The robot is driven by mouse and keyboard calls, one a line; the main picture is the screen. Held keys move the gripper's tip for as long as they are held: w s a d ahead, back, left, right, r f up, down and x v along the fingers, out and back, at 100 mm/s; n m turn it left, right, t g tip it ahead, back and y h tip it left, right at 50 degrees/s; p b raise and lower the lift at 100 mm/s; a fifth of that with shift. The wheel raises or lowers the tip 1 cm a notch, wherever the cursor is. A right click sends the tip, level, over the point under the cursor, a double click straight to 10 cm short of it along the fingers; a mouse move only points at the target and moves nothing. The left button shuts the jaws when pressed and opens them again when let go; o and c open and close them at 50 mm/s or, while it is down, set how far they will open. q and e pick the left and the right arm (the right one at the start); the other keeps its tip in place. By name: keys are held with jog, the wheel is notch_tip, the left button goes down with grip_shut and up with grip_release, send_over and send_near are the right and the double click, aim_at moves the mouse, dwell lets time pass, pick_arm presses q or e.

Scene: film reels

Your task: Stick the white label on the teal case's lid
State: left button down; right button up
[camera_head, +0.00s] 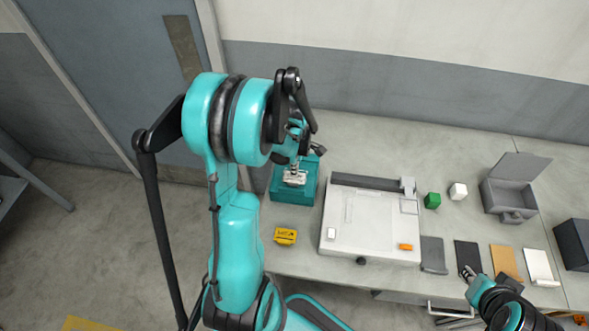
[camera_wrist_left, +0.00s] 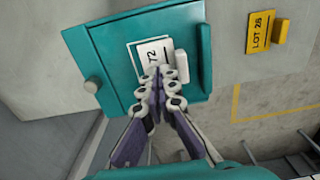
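The teal case (camera_head: 307,193) stands on the table, below my left gripper; it fills much of the left wrist view (camera_wrist_left: 105,50). The white label (camera_wrist_left: 152,50) with "72" lies against the lid, at a slight angle, with a raised white tab (camera_wrist_left: 182,68) on its right. It also shows in the head view (camera_head: 297,180). My left gripper (camera_wrist_left: 159,74) has its fingers together at the label, beside the tab, partly covering the print. I see nothing clearly pinched between them. My right gripper (camera_head: 468,272) is over the front right of the table, its opening too small to judge.
A yellow label piece (camera_head: 285,236) lies in front of the case. Several flat pieces line the front edge.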

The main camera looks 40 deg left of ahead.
pick_arm(q)
jog(key=shift+f+b, duration=0.8)
jog(key=shift+f, duration=0.05)
dwell(0.6)
jog(key=shift+r, duration=0.1)
jog(key=shift+r+p, duration=2.1)
jog(key=shift+r, duration=0.9)
jog(key=shift+d+m, duration=0.3)
jog(key=s+d+r+m+t+b, duration=0.1)
jog(key=s+d+m+t+b, duration=0.2)
jog(key=d+m+b, duration=0.3)
jog(key=s+d+r+m+t+b, duration=0.2)
jog(key=s+d+m+t+b, duration=0.2)
jog(key=d+m, duration=0.7)
jog(key=shift+s+d+m+b, duration=0.3)
jog(key=shift+m+b, duration=0.55)
jog(key=shift+m, duration=2.25)
